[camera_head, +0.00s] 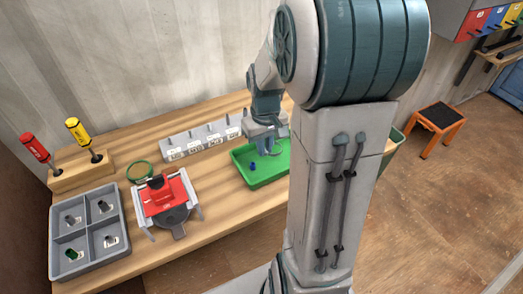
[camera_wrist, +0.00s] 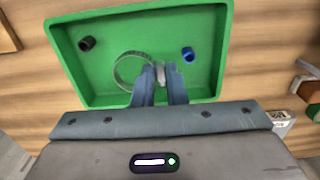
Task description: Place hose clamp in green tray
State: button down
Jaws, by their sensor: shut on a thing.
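The hose clamp (camera_wrist: 128,69) is a thin silvery ring with a screw housing, seen in the wrist view. My gripper (camera_wrist: 161,76) is shut on its housing, with the ring sticking out to the left of the fingers. The green tray (camera_wrist: 58,42) lies under the gripper, and the clamp shows over the tray's inside. I cannot tell whether the clamp touches the tray floor. In the head view my gripper (camera_head: 266,147) is over the green tray (camera_head: 262,181), and the clamp is too small to make out there.
A black piece (camera_wrist: 87,43) and a blue piece (camera_wrist: 188,54) lie in the tray. On the bench are a grey divided tray (camera_head: 87,270), a red fixture (camera_head: 163,195), a green ring (camera_head: 139,171), a pegged label rack (camera_head: 183,153) and a wooden screwdriver stand (camera_head: 78,172).

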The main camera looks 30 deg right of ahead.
aim_at(264, 164)
jog(key=shift+w+f, duration=0.1)
jog(key=shift+f, duration=2)
jog(key=shift+f, duration=0.15)
jog(key=c, duration=1.8)
grip_release()
jog(key=shift+o, duration=0.3)
